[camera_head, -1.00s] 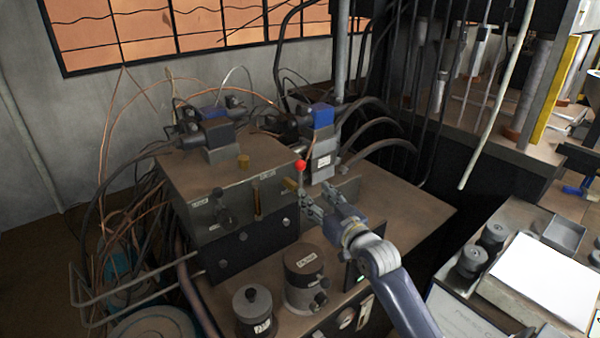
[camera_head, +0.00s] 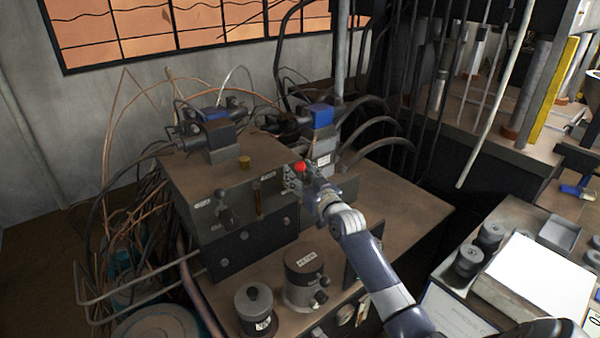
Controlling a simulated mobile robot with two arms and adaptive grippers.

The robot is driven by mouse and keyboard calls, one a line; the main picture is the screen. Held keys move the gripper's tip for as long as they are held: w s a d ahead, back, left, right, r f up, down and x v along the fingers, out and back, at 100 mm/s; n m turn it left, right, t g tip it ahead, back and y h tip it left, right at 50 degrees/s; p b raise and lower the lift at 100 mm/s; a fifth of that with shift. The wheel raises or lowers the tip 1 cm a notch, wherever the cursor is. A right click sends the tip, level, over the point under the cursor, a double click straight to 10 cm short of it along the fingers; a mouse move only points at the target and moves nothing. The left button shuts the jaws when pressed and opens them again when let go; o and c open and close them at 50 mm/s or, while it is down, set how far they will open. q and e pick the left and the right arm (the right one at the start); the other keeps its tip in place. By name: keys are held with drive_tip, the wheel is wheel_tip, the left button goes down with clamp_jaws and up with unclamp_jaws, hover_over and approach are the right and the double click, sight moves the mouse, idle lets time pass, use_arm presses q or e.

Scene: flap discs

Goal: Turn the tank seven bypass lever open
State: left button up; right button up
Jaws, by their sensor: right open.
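The lever with a red ball knob (camera_head: 300,167) stands at the right front corner of the grey hydraulic block (camera_head: 190,185). I cannot read the small labels, so I cannot tell whether this is the tank seven bypass lever. My right gripper (camera_head: 291,181) is open, with its fingers just below and beside the red knob. Whether a finger touches the lever cannot be told. The fingers and wrist hide the lever's lower part and the block's corner. My left gripper is not in view.
Two dark cylinders, a taller one (camera_head: 304,278) and a shorter one (camera_head: 255,308), stand in front of the block. Loose copper wires and hoses crowd the left. A blue-topped valve (camera_head: 321,135) stands behind the knob. The bench top (camera_head: 405,205) is clear at right.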

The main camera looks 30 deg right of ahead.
clamp_jaws()
drive_tip(key=shift+w, duration=0.1)
drive_tip(key=shift+w+f, duration=0.1)
drive_tip(key=shift+f, duration=0.05)
